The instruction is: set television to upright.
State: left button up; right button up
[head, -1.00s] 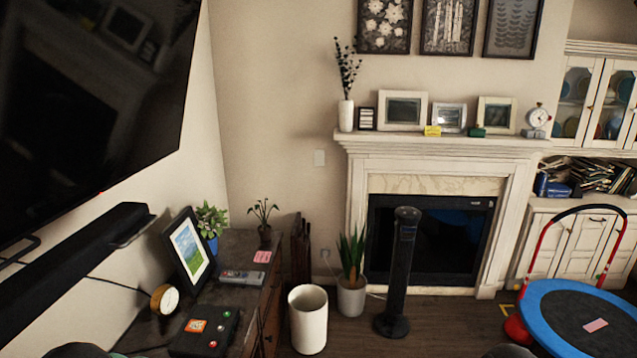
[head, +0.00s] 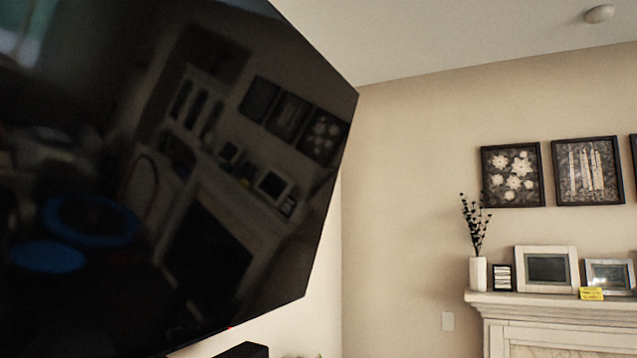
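The television (head: 190,190) is a large dark screen on the left wall, filling most of the left half of the head view. Its right edge looks slanted, and the room reflects in its glossy surface. Its top left and far left parts run out of the frame. I cannot tell from this angle how far it is tilted. Neither of my grippers is in view.
A black soundbar (head: 243,350) shows below the television at the bottom edge. A fireplace mantel (head: 560,300) with a white vase (head: 478,273), picture frames (head: 546,267) and a yellow note (head: 591,293) is at the right. Framed pictures (head: 512,175) hang above it.

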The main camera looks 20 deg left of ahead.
aim_at(169, 169)
jog(key=k+u, duration=0.1)
jog(key=u, duration=0.35)
jog(key=k+u, duration=0.1)
jog(key=u, duration=0.35)
jog(key=k+u, duration=0.1)
jog(key=u, duration=0.35)
